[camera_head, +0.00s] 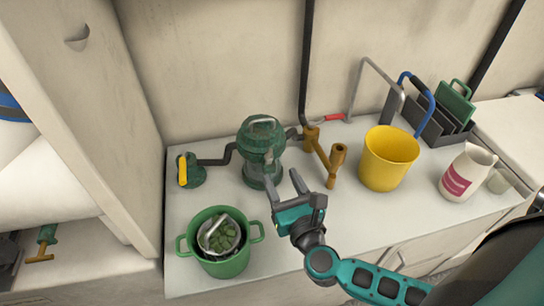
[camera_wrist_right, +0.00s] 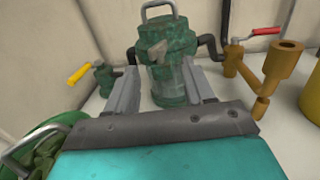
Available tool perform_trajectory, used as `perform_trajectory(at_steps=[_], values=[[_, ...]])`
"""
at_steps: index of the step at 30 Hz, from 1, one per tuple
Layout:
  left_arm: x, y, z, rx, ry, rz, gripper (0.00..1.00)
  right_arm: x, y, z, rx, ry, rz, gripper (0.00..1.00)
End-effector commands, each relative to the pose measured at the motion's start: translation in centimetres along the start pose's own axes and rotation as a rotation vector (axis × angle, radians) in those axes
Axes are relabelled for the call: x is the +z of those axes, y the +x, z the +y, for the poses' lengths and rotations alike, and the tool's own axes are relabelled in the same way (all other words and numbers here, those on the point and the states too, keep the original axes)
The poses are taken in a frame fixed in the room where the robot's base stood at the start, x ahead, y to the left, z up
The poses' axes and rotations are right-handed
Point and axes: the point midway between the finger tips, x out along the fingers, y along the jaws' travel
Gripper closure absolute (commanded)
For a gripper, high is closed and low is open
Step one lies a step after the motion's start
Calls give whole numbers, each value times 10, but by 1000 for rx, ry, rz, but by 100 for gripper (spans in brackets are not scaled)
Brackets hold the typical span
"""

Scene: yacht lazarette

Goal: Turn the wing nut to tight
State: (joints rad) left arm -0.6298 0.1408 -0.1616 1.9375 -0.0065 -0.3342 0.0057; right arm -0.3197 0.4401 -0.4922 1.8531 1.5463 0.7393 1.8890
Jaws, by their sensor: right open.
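A green strainer (camera_head: 259,150) with a clear lower bowl stands on the white counter near the wall. It also shows in the right wrist view (camera_wrist_right: 166,60), with a metal loop handle on top. A small grey-green winged piece (camera_wrist_right: 157,50), which looks like the wing nut, sticks out from its upper front. In the head view it is too small to make out clearly. My right gripper (camera_head: 283,183) is open and empty in front of the strainer. In its wrist view the fingers (camera_wrist_right: 158,75) point at the strainer, below the winged piece and apart from it. My left gripper is not in view.
A green pot (camera_head: 222,262) holding green pieces and a metal strainer stands front left. A yellow-handled valve (camera_head: 187,170) is left, a bronze pipe fitting (camera_head: 325,160) right. A yellow bucket (camera_head: 388,160) and a white jug (camera_head: 466,173) stand further right. Counter between them is clear.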

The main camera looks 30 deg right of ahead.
Motion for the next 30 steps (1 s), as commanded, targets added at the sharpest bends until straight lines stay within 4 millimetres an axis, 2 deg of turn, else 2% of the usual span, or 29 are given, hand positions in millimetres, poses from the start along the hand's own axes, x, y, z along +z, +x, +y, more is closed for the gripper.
perform_trajectory(at_steps=[1, 6, 12, 24, 30], values=[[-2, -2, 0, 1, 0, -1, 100, 2, 12, 0, -1, 0, -3, 47], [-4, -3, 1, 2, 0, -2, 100, 2, 42, 0, -1, -2, -2, 47], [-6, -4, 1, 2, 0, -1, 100, 0, 64, 0, -1, -1, -1, 47], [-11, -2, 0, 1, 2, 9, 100, 0, 70, 0, -1, 0, 1, 47], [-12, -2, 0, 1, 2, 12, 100, 0, 70, 0, -1, 0, 1, 66]])
